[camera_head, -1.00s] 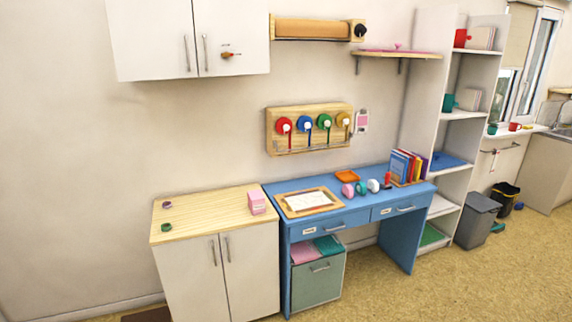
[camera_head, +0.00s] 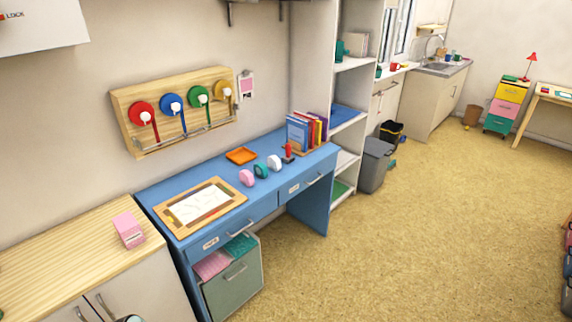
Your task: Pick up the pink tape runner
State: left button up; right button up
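The pink tape runner (camera_head: 246,178) is a small rounded pink object on the blue desk (camera_head: 165,190). It stands at the left end of a short row, beside a teal one (camera_head: 261,171) and a white one (camera_head: 274,162). The row is near the desk's front edge, right of a wooden board with a white sheet (camera_head: 198,204). Neither of my grippers can be made out. A small grey shape at the bottom edge is too cut off to identify.
An orange tray (camera_head: 241,155), a red stamp-like object (camera_head: 289,152) and upright books (camera_head: 305,130) are also on the desk. A pink box (camera_head: 129,230) stands on the wooden cabinet at left. The floor (camera_head: 400,240) before the desk is clear.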

aim_at(245, 176)
jog(key=i+l, duration=0.15)
jog(key=i, duration=0.35)
jog(key=i+l, duration=0.1)
jog(key=i, duration=0.35)
jog(key=i+l, duration=0.15)
jog(key=i, duration=0.35)
jog(key=u, duration=0.05)
